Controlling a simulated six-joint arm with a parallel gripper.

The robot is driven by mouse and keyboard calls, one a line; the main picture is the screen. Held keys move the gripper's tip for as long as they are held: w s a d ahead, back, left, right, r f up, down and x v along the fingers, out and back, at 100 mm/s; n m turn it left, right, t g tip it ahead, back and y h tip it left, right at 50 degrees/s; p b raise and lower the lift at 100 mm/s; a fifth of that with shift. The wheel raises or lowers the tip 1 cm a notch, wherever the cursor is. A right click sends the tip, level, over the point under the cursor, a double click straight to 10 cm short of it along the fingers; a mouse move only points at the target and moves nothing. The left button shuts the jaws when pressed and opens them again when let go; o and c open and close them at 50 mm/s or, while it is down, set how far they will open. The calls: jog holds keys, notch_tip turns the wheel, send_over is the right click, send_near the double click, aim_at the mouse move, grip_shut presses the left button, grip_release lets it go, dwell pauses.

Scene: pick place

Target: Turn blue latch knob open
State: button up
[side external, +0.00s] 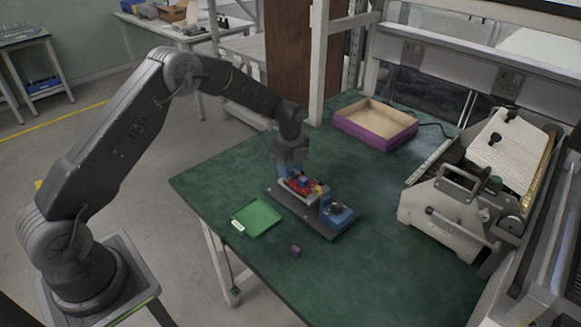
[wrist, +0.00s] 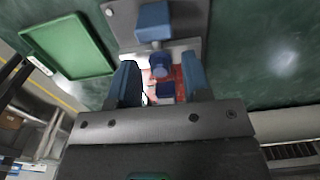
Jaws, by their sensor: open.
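The blue latch knob (wrist: 160,68) shows in the wrist view as a small round blue piece over a red and white surface. My gripper (wrist: 159,62) is open, with one blue finger to each side of the knob and a gap visible on both sides. In the side view my gripper (side external: 290,176) points down over the red part of the fixture (side external: 275,195), which has a dark grey base plate. The fingers partly hide the knob there, and I cannot tell their exact height above it.
A blue block with a dark round top (side external: 336,212) stands at the fixture's front end. A green tray (side external: 257,217) and small purple cube (side external: 295,251) lie nearby. A purple-sided box (side external: 375,124) stands behind, and a large machine (side external: 465,205) at right. The green table's front is mostly clear.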

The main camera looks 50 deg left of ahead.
grip_shut()
jog(key=shift+n, duration=0.9)
grip_release()
notch_tip(320, 180, up, 14)
jog(key=shift+f, duration=0.15)
dwell(0.5)
